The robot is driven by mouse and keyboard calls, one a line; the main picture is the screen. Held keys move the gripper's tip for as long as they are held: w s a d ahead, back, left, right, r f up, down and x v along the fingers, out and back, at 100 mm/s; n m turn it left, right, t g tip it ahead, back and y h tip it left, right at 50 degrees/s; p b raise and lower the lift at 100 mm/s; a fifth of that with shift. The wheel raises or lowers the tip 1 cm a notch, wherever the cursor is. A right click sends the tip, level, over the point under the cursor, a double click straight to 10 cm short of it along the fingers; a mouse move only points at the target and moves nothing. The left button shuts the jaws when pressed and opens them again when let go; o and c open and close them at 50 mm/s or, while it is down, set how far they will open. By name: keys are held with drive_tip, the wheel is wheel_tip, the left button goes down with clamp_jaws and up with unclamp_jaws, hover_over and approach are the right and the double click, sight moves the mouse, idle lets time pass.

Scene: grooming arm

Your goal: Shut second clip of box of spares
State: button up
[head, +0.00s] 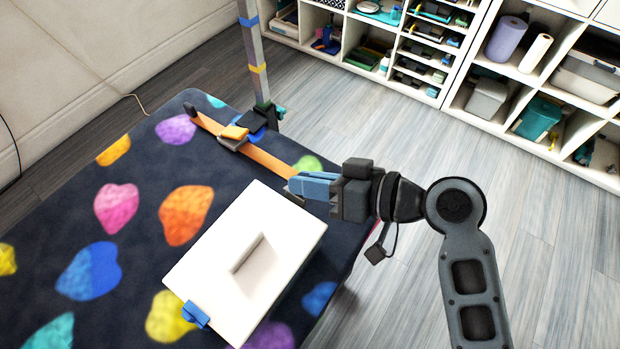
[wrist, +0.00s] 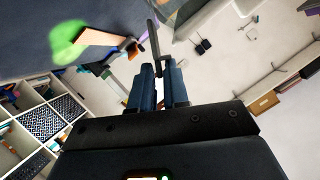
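The white box (head: 248,262) stands on the dark padded table, its flat lid with a long raised handle (head: 247,253) on top. A blue clip (head: 195,314) is on its near left end; I cannot tell from above whether it is fastened. My gripper (head: 291,187) is at the far right end of the box, close to its edge. A clip at that end is not clear in the head view. In the wrist view my blue fingers (wrist: 160,85) stand a narrow gap apart, with a thin dark bar (wrist: 154,38) beyond and between them. I see nothing clearly gripped.
The table (head: 140,270) has a colourful patterned cover. White shelves (head: 462,85) line the back wall. The floor to the right is clear.

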clamp_jaws()
drive_tip(key=shift+s+a+r+n+t+h+b, duration=0.15)
drive_tip(key=shift+s+a+n+t+h+b, duration=0.3)
drive_tip(key=shift+n, duration=0.25)
drive_tip(key=shift+s+r+n, duration=0.1)
drive_tip(key=shift+r+n, duration=0.1)
drive_tip(key=shift+n, duration=0.2)
drive_tip(key=shift+o, duration=1.8)
unclamp_jaws()
drive_tip(key=v, duration=0.7)
drive_tip(key=shift+s+d+r+b, duration=0.15)
drive_tip(key=shift+s+d+b, duration=0.1)
drive_tip(key=shift+d+b, duration=0.1)
drive_tip(key=shift+a, duration=0.1)
drive_tip(key=shift+c, duration=0.5)
